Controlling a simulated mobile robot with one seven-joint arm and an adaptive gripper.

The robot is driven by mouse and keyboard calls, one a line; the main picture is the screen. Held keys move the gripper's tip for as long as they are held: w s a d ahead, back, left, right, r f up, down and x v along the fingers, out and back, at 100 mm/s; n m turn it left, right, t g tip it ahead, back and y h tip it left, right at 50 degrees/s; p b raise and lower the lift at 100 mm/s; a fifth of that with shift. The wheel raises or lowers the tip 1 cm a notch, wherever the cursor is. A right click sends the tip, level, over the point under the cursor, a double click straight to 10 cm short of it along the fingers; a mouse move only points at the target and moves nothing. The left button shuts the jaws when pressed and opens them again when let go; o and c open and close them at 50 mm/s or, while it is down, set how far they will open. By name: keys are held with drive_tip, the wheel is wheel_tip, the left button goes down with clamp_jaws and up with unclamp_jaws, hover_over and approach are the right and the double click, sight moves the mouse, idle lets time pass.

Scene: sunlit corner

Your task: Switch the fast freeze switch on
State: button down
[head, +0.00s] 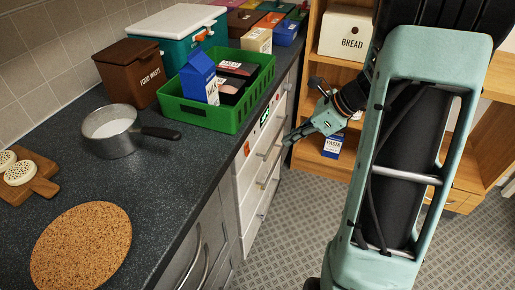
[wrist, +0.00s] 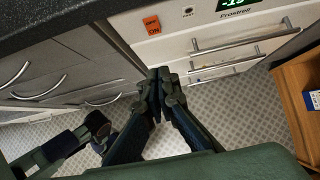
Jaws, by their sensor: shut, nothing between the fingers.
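The freezer (head: 247,188) is a white front with several drawers under the counter. An orange rocker switch (wrist: 152,25) sits on its top panel in the wrist view, with small lettering; its on or off state is hard to tell. It also shows as an orange patch in the head view (head: 247,148). A green-lit display (wrist: 238,6) is to its right, with a small round dark fitting (wrist: 188,11) between them. My gripper (wrist: 160,74) is shut and empty, below the switch in the wrist view and apart from it. In the head view my gripper (head: 288,140) is beside the freezer front.
Drawer handles (wrist: 240,36) stick out below the panel. The dark counter (head: 165,185) overhangs above, carrying a green crate (head: 205,115), a pan (head: 112,132) and a cork mat (head: 80,248). A wooden shelf (head: 305,155) stands at right. Tiled floor in front is clear.

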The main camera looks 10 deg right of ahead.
sight(248, 150)
drive_tip(key=shift+w+a+r+b+x, duration=0.2)
drive_tip(key=shift+a+r+b+x, duration=0.15)
drive_tip(key=shift+x, duration=1.8)
drive_tip(key=shift+w+a+r+b+x, duration=0.25)
drive_tip(key=shift+b+x, duration=0.15)
drive_tip(key=shift+x, duration=1.75)
drive_tip(key=shift+w+a+r+b+x, duration=0.2)
drive_tip(key=shift+a+r+b+x, duration=0.15)
drive_tip(key=shift+x, duration=1.8)
drive_tip(key=shift+w+a+f, duration=0.15)
drive_tip(key=shift+a+f, duration=0.05)
drive_tip(key=shift+r, duration=0.1)
drive_tip(key=shift+r+p, duration=0.75)
drive_tip(key=shift+r, duration=0.05)
